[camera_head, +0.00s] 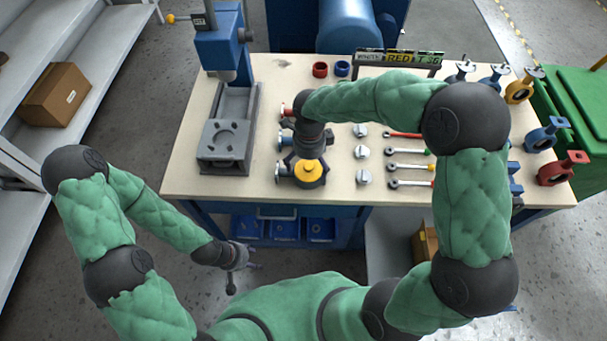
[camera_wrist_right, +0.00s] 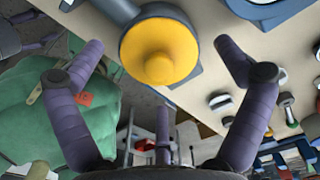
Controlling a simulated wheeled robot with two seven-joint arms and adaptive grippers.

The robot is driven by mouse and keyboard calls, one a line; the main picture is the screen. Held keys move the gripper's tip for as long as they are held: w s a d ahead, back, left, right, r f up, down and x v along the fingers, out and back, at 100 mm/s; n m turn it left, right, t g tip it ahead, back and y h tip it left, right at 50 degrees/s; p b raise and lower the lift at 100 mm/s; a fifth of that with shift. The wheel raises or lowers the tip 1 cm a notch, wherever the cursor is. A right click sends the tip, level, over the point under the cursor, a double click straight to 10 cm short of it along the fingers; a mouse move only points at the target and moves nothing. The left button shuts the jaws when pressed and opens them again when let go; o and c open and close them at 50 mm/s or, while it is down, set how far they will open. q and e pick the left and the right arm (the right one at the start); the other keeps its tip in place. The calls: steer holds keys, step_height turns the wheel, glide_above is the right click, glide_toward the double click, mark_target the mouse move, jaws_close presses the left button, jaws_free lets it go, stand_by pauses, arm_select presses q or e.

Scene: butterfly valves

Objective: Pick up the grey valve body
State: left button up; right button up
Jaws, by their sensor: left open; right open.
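A grey valve body (camera_head: 462,71) stands at the back right of the bench. Another dark blue-grey body with a round yellow part (camera_head: 309,171) is at the front middle of the bench, below my right gripper (camera_head: 304,160). In the right wrist view the yellow part (camera_wrist_right: 160,54) lies between the two spread fingers of my right gripper (camera_wrist_right: 158,45), with the grey-blue body (camera_wrist_right: 166,12) around and behind it. I see no finger closed on it. My left gripper (camera_head: 243,275) is open and empty, below the bench's front edge.
A blue press (camera_head: 219,50) stands on the left of the bench (camera_head: 185,165). Bolts (camera_head: 361,152) and wrenches (camera_head: 405,167) lie right of my right gripper. Blue, yellow and red valve bodies (camera_head: 560,168) line the right end. A green bin (camera_head: 585,110) is beyond.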

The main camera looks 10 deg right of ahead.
step_height(320, 180, down, 3)
steer(key=shift+f+b, duration=0.1)
steer(key=shift+b, duration=0.35)
steer(key=c, duration=1.5)
steer(key=shift+r, duration=0.2)
